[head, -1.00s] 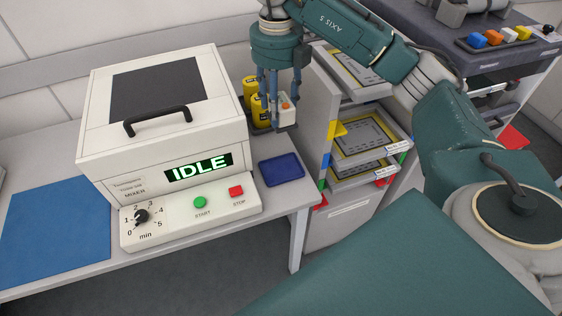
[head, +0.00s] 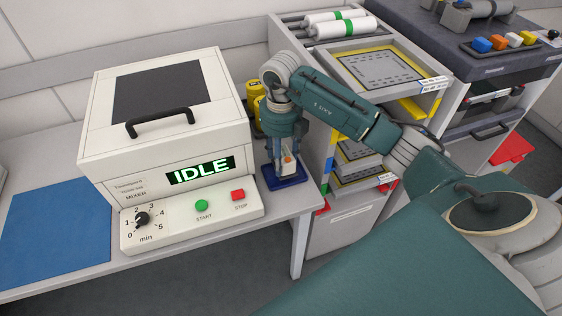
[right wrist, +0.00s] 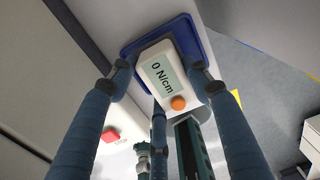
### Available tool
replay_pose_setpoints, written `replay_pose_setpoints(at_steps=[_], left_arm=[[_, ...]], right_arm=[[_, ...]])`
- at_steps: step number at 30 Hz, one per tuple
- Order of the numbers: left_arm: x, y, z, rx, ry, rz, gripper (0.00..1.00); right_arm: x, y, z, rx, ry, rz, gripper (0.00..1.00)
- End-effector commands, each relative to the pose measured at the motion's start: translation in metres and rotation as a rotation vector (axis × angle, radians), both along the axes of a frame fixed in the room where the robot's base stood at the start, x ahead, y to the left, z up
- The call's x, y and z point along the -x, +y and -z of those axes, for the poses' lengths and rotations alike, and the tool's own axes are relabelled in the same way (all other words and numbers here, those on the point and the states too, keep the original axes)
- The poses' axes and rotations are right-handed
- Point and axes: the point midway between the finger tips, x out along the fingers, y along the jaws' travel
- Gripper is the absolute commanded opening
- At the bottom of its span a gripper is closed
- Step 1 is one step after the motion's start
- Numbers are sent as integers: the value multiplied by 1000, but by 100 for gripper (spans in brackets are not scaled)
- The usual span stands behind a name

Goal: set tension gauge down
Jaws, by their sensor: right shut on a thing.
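The tension gauge (right wrist: 162,75) is a small white box with an orange button and a display reading 0 N/cm. My right gripper (head: 285,170) is shut on it, with blue fingers on both sides in the right wrist view (right wrist: 165,82). In the head view the gauge (head: 287,164) shows between the fingers, over the dark blue tray (head: 290,183) on the bench beside the mixer. The tray rim (right wrist: 126,52) also shows behind the gauge in the wrist view. I cannot tell whether the gauge touches the tray. My left gripper is not in view.
The mixer (head: 165,130) reads IDLE and stands left of the gripper. A yellow container (head: 254,98) is behind the gripper. A trolley with framed shelves (head: 385,68) stands close on the right. A blue mat (head: 55,235) lies clear at the left.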

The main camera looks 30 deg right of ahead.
Motion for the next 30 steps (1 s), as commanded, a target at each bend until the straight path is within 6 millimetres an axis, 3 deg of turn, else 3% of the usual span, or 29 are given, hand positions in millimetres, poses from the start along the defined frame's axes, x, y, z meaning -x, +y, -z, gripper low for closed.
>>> replay_pose_setpoints(at_steps=[5, 15, 16, 18, 30], left_arm=[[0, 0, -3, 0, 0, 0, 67], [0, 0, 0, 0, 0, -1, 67], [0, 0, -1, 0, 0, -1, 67], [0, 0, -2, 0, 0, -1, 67], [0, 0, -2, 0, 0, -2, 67]], right_arm=[[0, 1, 23, -1, 0, 0, 7], [-1, 0, 28, 0, -2, 0, 7], [0, 0, 27, 0, 0, 0, 55], [0, 0, 27, 0, 0, 0, 67], [-1, 0, 20, 0, -3, 0, 67]])
